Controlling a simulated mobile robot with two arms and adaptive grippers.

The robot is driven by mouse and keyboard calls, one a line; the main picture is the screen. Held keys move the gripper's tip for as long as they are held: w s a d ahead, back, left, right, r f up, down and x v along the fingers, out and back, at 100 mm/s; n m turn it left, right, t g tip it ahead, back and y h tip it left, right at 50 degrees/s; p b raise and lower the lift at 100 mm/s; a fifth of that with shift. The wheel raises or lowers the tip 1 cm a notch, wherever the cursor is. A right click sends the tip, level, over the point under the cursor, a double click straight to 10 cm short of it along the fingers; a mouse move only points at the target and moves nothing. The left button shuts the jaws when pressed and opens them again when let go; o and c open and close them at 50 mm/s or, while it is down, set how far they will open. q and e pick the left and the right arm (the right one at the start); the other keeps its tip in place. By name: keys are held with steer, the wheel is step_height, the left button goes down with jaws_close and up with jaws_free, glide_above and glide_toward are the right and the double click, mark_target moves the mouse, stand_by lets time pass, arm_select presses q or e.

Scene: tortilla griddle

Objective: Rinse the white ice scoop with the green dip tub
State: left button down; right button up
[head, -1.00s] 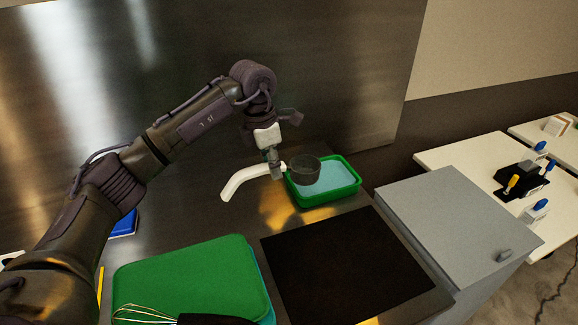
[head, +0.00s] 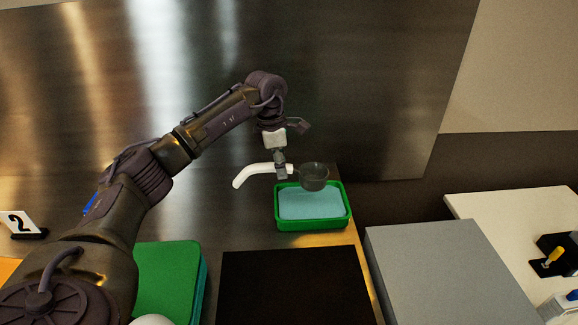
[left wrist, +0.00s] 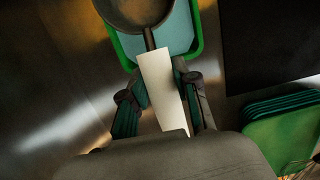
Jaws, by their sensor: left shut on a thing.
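The ice scoop has a curved white handle (head: 252,172) and a dark grey round bowl (head: 314,178). My left gripper (head: 281,171) is shut on the handle, near the bowl. The bowl appears above the back part of the green dip tub (head: 281,222), which holds a flat light-blue surface. In the left wrist view the fingers (left wrist: 165,98) are on both sides of the white handle (left wrist: 160,85). The bowl (left wrist: 140,10) overlaps the tub (left wrist: 197,40) there and is cut off by the top edge. My right gripper is not in view.
A black flat plate (head: 292,290) lies in front of the tub. Green boards (head: 168,275) are stacked at the lower left. A grey box-like surface (head: 440,265) is at the right. A steel wall (head: 380,80) stands behind. A number 2 sign (head: 20,224) is at far left.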

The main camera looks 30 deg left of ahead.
arm_select(q)
steer(key=shift+s+a, duration=0.1)
steer(key=shift+a, duration=0.1)
steer(key=shift+d+f+b, duration=0.1)
steer(key=shift+f+b, duration=0.7)
steer(key=shift+f, duration=0.5)
steer(key=shift+f+b, duration=1.45)
steer(key=shift+f, duration=1.05)
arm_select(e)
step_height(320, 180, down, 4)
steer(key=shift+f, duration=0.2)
